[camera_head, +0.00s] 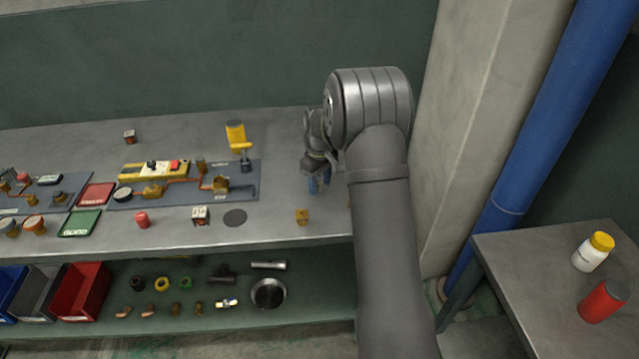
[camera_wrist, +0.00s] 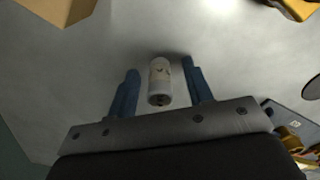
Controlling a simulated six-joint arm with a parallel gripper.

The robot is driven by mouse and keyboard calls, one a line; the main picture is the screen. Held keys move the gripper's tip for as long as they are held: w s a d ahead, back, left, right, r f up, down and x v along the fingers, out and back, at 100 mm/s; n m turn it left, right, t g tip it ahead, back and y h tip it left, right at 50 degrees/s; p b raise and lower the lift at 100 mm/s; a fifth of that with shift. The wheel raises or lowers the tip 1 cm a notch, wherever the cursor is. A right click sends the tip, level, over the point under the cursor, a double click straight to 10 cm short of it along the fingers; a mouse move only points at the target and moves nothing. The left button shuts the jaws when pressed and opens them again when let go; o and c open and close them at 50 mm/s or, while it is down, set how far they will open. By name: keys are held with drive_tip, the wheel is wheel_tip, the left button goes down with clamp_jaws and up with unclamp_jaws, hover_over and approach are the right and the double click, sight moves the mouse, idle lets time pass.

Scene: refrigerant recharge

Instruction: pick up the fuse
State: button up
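The fuse (camera_wrist: 160,84) is a small whitish cylinder with a dark end, lying on the grey bench top in the wrist view. My gripper (camera_wrist: 158,74) has its two blue fingers on either side of it, with a visible gap at each side. The gripper is open. In the head view my gripper (camera_head: 318,186) points down at the right end of the bench, and I cannot make out the fuse there.
A small tan block (camera_head: 302,216) sits near the front edge of the bench (camera_head: 290,140), close to my gripper. A concrete pillar (camera_head: 470,110) rises at right.

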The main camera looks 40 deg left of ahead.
clamp_jaws()
drive_tip(key=shift+r, duration=0.1)
